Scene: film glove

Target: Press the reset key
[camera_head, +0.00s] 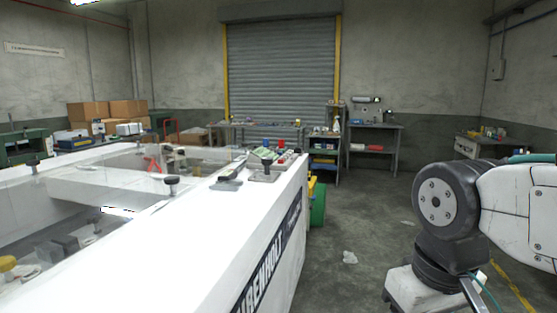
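A small control block with coloured buttons (266,154) sits on the far right end of a long white machine (225,225). A red button and a blue one stand out on it. The buttons are too small to read, so I cannot tell which one is the reset key. Part of my arm, with dark joints and a white link, shows at the right, apart from the machine. My gripper is out of the picture.
The machine has a clear cover (110,170) and black knobs on top. A crumpled white scrap (350,257) lies on the open floor to its right. Workbenches (372,135) and a roller shutter (282,75) stand at the back, with cardboard boxes (105,110) at back left.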

